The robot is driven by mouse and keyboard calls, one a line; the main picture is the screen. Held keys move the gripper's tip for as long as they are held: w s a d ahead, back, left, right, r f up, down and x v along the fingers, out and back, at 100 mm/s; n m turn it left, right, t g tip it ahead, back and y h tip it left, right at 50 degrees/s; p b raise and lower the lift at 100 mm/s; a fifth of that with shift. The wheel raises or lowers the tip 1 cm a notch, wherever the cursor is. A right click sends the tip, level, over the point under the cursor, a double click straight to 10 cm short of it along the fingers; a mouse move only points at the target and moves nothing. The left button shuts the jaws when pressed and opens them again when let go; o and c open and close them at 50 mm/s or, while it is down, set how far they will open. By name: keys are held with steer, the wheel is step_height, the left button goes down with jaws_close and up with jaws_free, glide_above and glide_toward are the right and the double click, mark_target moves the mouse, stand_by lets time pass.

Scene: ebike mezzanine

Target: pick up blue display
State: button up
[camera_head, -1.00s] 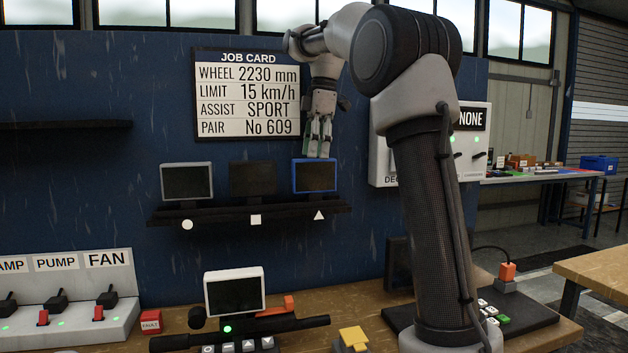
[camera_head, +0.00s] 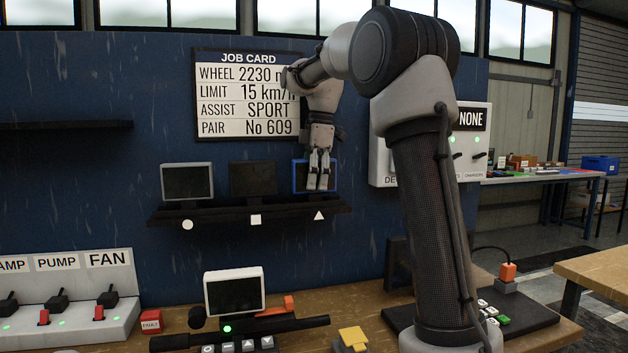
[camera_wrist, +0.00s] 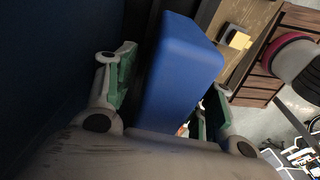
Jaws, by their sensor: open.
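The blue display (camera_head: 298,178) has a blue frame and a dark screen. It stands upright on the dark shelf (camera_head: 245,214), above the triangle mark, at the right end of the row. My gripper (camera_head: 319,185) points down in front of it in the head view and hides part of its screen. In the wrist view the blue display (camera_wrist: 178,75) lies between the fingers of my open gripper (camera_wrist: 165,95), one on each side. I cannot tell whether either finger touches it.
The job card (camera_head: 225,95) hangs on the blue wall above. Below, the bench holds another white-framed display (camera_head: 234,291).

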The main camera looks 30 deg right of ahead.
steer(key=shift+f, duration=0.25)
stand_by(0.4)
steer(key=shift+c, duration=0.4)
jaws_close()
